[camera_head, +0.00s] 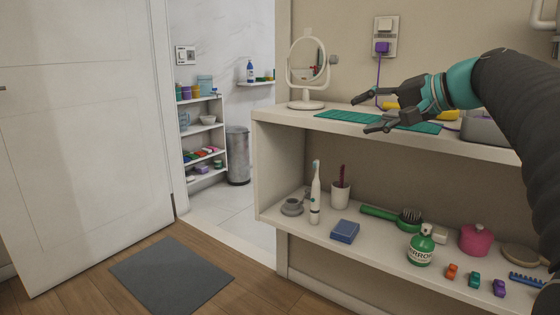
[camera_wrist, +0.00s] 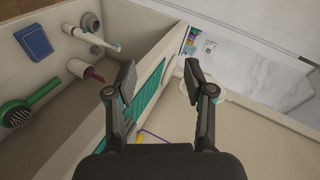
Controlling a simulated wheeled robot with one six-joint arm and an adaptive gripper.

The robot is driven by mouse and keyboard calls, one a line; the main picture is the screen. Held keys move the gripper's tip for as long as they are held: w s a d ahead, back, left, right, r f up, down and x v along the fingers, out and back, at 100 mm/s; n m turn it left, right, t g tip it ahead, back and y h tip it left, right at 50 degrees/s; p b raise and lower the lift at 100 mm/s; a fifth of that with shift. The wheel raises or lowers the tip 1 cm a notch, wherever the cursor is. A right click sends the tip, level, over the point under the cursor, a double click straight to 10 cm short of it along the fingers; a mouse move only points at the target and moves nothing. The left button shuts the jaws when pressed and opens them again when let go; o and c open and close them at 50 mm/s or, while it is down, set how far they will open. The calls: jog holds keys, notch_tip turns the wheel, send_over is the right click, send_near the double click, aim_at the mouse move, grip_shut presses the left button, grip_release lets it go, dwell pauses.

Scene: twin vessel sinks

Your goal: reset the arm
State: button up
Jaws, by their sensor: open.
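My gripper (camera_head: 366,111) is in the head view at the upper right, over the top of the shelf unit (camera_head: 285,117). Its two dark fingers point left and stand apart with nothing between them. A green mat (camera_head: 345,117) lies on the top beneath the gripper. In the wrist view my gripper (camera_wrist: 158,82) also shows spread fingers and an empty gap. The green mat (camera_wrist: 149,95) shows there behind the left finger. My arm comes in from the right edge of the head view.
A round white mirror (camera_head: 306,72) stands left of my gripper on the top. A purple plug (camera_head: 382,47) with a cord is in the wall socket behind. The lower shelf holds an electric toothbrush (camera_head: 316,195), a blue box (camera_head: 345,231), a green brush (camera_head: 385,215) and a green bottle (camera_head: 420,246).

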jog(key=s+a+f+n+g+h+p, duration=0.1)
jog(key=s+f+h, duration=0.3)
jog(key=s+f, duration=0.9)
jog(key=s+a+f+n+g+h+p, duration=0.1)
jog(key=s+f+n+h, duration=0.3)
jog(key=s+f, duration=1)
notch_tip(320, 180, down, 2)
jog(key=shift+n+g+h+p, duration=0.3)
jog(key=shift+g+h, duration=0.5)
jog(key=shift+g, duration=0.1)
